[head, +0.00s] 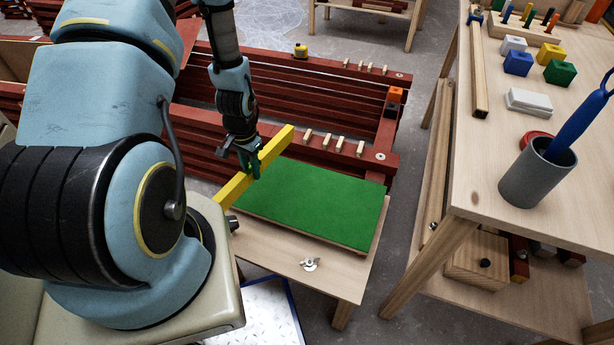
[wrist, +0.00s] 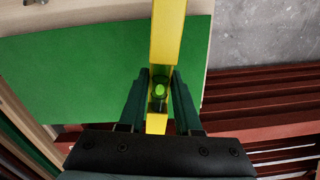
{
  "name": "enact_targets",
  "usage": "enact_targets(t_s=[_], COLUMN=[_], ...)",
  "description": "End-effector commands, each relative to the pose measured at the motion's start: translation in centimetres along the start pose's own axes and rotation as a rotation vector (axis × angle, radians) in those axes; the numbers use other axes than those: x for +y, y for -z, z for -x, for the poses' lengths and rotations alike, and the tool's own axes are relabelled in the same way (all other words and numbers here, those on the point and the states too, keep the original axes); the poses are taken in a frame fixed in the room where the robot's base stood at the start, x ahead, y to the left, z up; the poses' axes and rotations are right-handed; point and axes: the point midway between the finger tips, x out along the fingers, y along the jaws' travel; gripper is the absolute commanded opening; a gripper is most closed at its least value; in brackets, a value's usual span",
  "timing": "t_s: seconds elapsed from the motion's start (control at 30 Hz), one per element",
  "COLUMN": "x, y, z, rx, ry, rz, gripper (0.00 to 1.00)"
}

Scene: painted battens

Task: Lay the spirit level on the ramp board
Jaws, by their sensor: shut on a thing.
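The spirit level is a long yellow bar (head: 272,151) with a green vial, which shows in the wrist view (wrist: 167,35). My gripper (head: 250,169) is shut on it near its middle, with one finger on each side of the vial. The ramp board is a green-topped panel (head: 315,205) on a low wooden table. The level is over the board's left end in the head view, with its ends reaching past the board's edges. I cannot tell whether the level touches the board. The gripper hides part of the level.
The low table (head: 310,277) has a wing nut (head: 310,264) at its front. Dark red battens (head: 300,95) with small wooden pegs lie behind it. A workbench (head: 490,160) on the right holds colored blocks and a grey cup (head: 535,178) with a blue tool.

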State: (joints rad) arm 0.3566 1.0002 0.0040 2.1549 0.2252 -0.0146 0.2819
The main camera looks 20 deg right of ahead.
Motion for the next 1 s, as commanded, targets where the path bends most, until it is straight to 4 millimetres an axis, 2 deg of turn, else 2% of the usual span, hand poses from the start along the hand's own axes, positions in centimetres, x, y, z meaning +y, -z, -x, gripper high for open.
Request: enact_targets(t_s=[0.03, 0.2, 0.3, 0.43, 0.63, 1.0], x=[1.7, 6.8, 9.1, 11.1, 12.5, 12.6], y=[1.7, 5.4, 6.7, 7.8, 8.5, 8.4], z=[-1.4, -1.0, -0.5, 0.1, 0.8, 1.1], rx=[0.006, 0.006, 0.005, 0.003, 0.0, 0.0], ry=[0.004, 0.004, 0.004, 0.003, 0.002, 0.0], rz=[-0.16, -0.711, -0.982, -1.237, -1.405, -1.412], gripper=[0.0, 0.0, 0.0, 0.0, 0.0, 0.0])
